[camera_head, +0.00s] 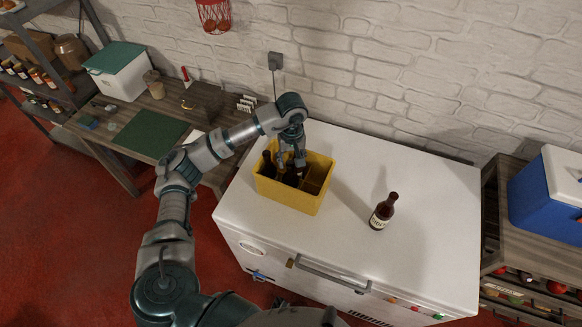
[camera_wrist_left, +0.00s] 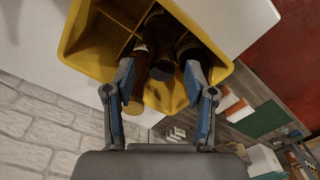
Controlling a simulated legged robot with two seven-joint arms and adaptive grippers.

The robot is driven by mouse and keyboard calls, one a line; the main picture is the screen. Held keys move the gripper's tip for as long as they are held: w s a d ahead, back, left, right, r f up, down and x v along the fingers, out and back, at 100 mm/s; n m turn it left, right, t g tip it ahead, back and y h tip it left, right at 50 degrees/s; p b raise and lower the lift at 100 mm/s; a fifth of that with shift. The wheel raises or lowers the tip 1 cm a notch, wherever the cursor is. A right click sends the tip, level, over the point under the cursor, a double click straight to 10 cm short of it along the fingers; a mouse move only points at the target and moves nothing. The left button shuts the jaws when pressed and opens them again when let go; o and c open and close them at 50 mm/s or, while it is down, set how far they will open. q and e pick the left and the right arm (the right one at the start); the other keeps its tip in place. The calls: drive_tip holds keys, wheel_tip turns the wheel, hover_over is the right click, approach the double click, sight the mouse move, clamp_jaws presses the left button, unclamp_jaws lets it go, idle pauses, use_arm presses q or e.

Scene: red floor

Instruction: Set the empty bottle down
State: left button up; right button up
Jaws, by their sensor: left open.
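A yellow crate (camera_head: 290,198) with dividers stands on the white chest freezer (camera_head: 420,185). It holds dark bottles; one neck (camera_head: 267,158) shows at its left side. A dark brown bottle (camera_head: 382,212) with a pale label stands upright on the freezer, right of the crate. My left gripper (camera_head: 291,168) is over the crate, pointing down among the bottles. In the left wrist view, its fingers (camera_wrist_left: 160,80) are apart, with bottles (camera_wrist_left: 159,62) between and beyond them inside the crate (camera_wrist_left: 82,32). Whether a finger touches a bottle is unclear. My right gripper is out of view.
A wooden workbench (camera_head: 160,112) with a green mat (camera_head: 150,134) is left of the freezer. A blue cooler (camera_head: 545,200) sits on a shelf at right. The brick wall closes off the back. The freezer top is clear around the standing bottle.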

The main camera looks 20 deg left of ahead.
use_arm(q)
drive_tip(key=r, duration=0.6)
drive_tip(key=shift+a+r+b, duration=0.2)
drive_tip(key=shift+r+b, duration=0.1)
drive_tip(key=shift+b, duration=0.05)
drive_tip(key=shift+a+r, duration=0.1)
drive_tip(key=shift+r, duration=0.35)
